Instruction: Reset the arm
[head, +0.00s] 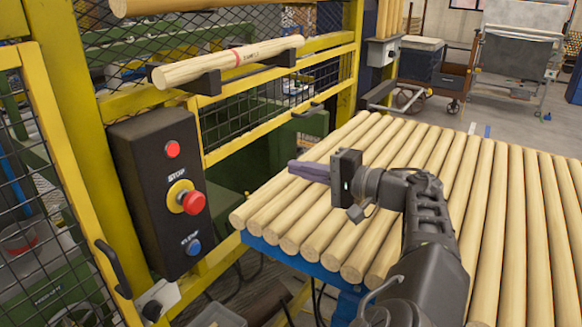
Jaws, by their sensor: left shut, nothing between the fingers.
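My left arm reaches up from the bottom of the head view, right of the middle. Its gripper (292,168) points left with its purple-grey fingers together, shut and empty. It shows in front of the far left part of the row of wooden rods, to the right of the control box (160,190). The fingers are apart from the box. The box carries a small red button (172,149), a red stop knob (193,203) on a yellow ring and a blue button (194,246). My right gripper is not in view.
Pale wooden rods (500,220) lie side by side on a blue frame (295,262). A yellow mesh fence (75,60) stands at the left, with a marked rod (225,62) on black brackets. Carts (430,75) stand on open floor behind.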

